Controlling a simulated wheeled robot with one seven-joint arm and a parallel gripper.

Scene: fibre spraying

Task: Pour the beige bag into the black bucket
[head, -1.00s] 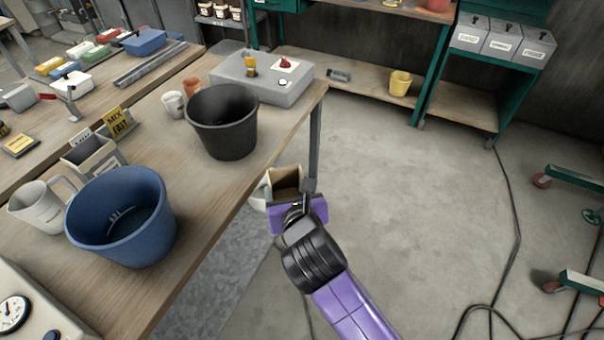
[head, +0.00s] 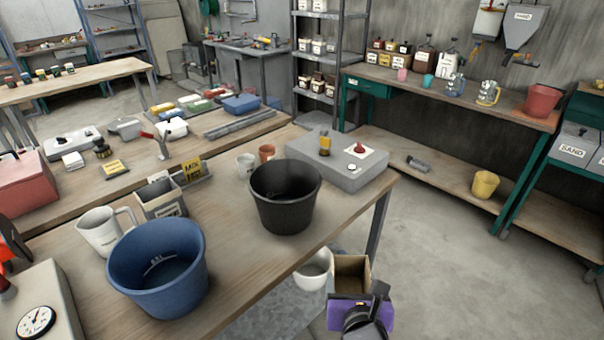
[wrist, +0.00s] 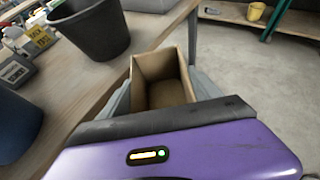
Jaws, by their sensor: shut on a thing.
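The beige bag (head: 349,273) is an open-topped, box-like sack beside the near right edge of the workbench, roughly upright, its inside visible. My purple gripper (head: 362,308) is shut on it from the near side; the fingertips are mostly hidden. In the wrist view the bag (wrist: 164,88) opens towards the camera, just beyond the gripper's dark edge. I cannot make out its contents. The black bucket (head: 284,208) stands upright on the bench, up and left of the bag and apart from it. It also shows at the wrist view's upper left (wrist: 92,30).
A blue bucket (head: 158,275), a white jug (head: 100,232) and a grey bin (head: 163,199) stand left on the bench (head: 236,268). A grey box (head: 343,172) lies behind the black bucket. A whitish bucket (head: 312,273) is beside the bag. The floor at right is clear.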

